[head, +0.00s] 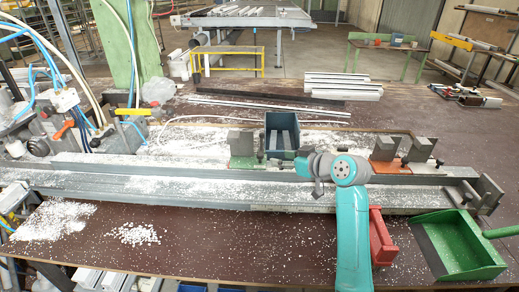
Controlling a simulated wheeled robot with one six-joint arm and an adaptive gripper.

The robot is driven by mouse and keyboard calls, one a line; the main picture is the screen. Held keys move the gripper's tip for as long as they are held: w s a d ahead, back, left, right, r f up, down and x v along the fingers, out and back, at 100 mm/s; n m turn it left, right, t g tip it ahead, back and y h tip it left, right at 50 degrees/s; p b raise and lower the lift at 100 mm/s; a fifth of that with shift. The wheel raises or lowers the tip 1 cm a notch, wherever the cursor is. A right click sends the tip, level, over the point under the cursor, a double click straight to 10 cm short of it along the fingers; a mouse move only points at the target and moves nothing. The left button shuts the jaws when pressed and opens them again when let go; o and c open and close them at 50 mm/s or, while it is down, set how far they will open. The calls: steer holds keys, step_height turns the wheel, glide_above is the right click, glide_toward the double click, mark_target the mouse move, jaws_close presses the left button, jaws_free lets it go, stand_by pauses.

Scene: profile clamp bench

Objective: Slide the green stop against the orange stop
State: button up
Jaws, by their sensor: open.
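The green stop (243,163) has a green base with a grey block on top and sits at the back of the long grey rail, left of the middle. The orange stop (384,166) has an orange-red base under a similar grey block and sits well to the right. A wide gap separates the two.
A blue-grey bin (283,153) stands just right of the green stop. A pale-based stop (418,167) sits right of the orange one. White chips litter the rail (130,187) and bench.

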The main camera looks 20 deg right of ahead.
mark_target(261, 155)
steer(key=x, duration=1)
steer(key=shift+w+a, duration=0.2)
jaws_close()
